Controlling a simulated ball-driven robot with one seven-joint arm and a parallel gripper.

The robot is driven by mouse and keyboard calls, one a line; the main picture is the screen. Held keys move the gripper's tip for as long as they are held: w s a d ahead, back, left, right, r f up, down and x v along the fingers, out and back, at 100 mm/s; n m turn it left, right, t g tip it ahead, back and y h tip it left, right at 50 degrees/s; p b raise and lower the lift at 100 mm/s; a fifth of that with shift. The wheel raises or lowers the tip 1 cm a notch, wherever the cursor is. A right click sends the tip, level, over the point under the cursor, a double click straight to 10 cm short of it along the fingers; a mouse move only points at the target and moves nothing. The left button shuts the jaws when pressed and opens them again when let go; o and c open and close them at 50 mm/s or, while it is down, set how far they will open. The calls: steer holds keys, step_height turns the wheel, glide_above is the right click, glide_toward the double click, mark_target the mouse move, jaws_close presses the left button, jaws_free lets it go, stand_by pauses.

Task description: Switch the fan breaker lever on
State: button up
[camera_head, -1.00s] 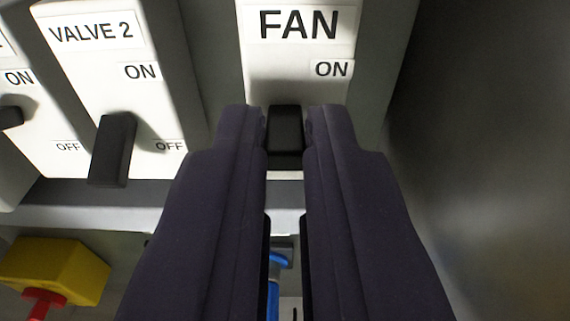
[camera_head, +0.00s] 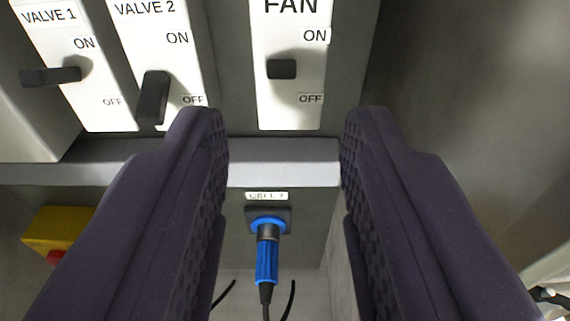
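The fan breaker (camera_head: 264,113) is a white panel marked FAN, upper centre, with ON above OFF. Its short black lever (camera_head: 281,69) shows nearly end-on between the two labels, a little nearer ON than the lever of VALVE 2 is to its own ON. I cannot tell whether it is fully at ON. My gripper (camera_head: 285,115) is open and empty, its dark padded fingers wide apart. The fingertips are below the lever in the picture and apart from it. The OFF label is now visible.
The VALVE 2 lever (camera_head: 153,97) points down and the VALVE 1 lever (camera_head: 50,76) juts left. Below a grey ledge (camera_head: 283,162) is a blue connector (camera_head: 267,258) with a cable, under a CELL label. A yellow box (camera_head: 57,228) with a red part is lower left. A grey wall is right.

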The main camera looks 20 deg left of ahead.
steer(key=shift+v, duration=1.7)
steer(key=shift+f, duration=0.1)
